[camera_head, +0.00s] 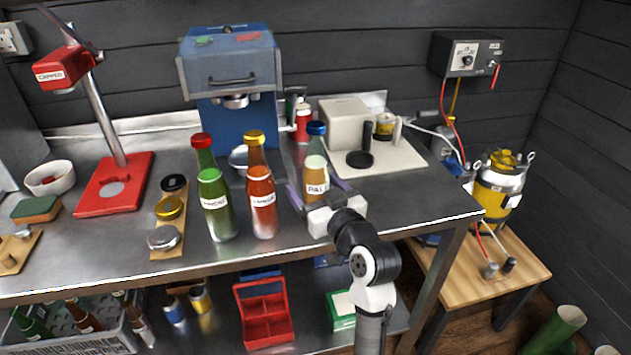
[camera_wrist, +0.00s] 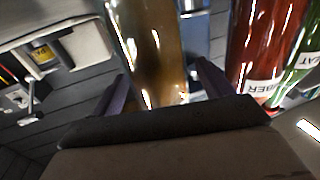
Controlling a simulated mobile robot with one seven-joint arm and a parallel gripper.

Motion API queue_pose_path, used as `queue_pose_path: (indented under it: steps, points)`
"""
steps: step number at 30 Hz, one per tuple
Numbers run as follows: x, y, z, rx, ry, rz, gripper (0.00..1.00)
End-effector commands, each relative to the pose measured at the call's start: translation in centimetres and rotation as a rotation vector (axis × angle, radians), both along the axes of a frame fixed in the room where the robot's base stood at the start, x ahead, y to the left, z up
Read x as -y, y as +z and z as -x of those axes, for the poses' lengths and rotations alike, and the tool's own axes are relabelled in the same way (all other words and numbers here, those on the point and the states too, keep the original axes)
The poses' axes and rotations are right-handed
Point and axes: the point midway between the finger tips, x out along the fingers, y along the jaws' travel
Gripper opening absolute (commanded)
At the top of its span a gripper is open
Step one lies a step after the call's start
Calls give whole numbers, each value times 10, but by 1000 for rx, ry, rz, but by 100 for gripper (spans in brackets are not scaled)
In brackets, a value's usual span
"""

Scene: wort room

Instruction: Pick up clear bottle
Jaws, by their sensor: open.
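The clear bottle (camera_head: 317,172) stands upright on the steel bench, with a blue cap, pale amber contents and a label reading "PAL…". My gripper (camera_head: 318,192) is at this bottle, with its purple fingers open on either side of it. In the wrist view the clear bottle (camera_wrist: 150,50) rises between the two fingers of my gripper (camera_wrist: 163,82). Gaps show beside the fingers there, though contact is hard to judge. The bottle's base is hidden behind my gripper in the head view.
An amber bottle (camera_head: 261,195) and a green bottle (camera_head: 215,205) stand close on the left. Behind are a blue machine (camera_head: 232,85) and a white device (camera_head: 345,122). A red capper (camera_head: 115,185) is farther left. The bench's right end (camera_head: 440,205) is clear.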

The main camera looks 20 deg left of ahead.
Motion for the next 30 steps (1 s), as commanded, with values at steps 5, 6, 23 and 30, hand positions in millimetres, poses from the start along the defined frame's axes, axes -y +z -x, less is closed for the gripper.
queue_pose_path:
  steps: [5, 6, 23, 30]
  points:
    - [-13, 1, -11, 0, 1, 0, 79]
    - [-14, 1, -12, 1, 0, -1, 79]
    - [-14, 0, -12, 1, 0, -1, 30]
    - [-13, 2, -12, 3, 0, -2, 12]
